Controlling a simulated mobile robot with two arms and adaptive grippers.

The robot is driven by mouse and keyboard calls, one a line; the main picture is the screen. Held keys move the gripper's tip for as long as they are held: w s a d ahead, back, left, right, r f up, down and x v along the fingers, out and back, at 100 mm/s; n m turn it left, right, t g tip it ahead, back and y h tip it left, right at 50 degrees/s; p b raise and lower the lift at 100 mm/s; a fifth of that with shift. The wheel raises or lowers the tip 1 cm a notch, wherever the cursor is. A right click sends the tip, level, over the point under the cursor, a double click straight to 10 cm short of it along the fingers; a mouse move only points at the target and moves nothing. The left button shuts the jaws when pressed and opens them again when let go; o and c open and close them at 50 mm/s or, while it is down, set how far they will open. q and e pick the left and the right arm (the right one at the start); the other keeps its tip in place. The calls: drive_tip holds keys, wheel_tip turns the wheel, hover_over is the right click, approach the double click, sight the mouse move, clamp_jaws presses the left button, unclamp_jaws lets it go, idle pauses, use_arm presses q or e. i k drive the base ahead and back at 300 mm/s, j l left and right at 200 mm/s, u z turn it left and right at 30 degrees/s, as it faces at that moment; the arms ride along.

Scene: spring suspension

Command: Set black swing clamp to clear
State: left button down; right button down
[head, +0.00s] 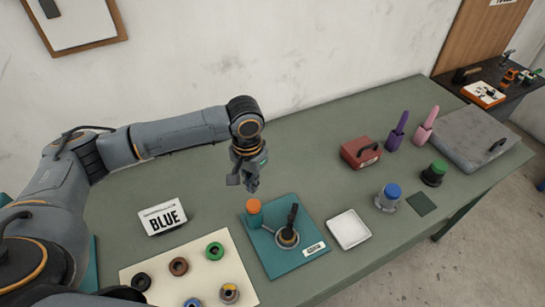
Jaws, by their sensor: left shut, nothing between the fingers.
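The black swing clamp (292,214) shows as a dark upright arm over a round metal seat (287,238) on the teal plate (262,262). It leans slightly, and I cannot tell from here whether it lies over the seat or beside it. A post with an orange top (253,206) stands at the plate's back left. A small white label (314,249) is at the plate's right side; its text is too small to read. My left gripper (251,187) points down, shut and empty, above and behind the orange-topped post, apart from the clamp. My right gripper is not in view.
A white tray (349,243) lies right of the plate. A blue-topped jar (388,204), green-topped jar (433,179) and red box (361,162) stand right. The back middle table is clear.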

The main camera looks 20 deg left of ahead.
sight(287, 233)
drive_tip(key=k+l, duration=0.5)
drive_tip(key=k, duration=0.2)
drive_tip(key=k+l, duration=0.5)
drive_tip(key=k, duration=0.15)
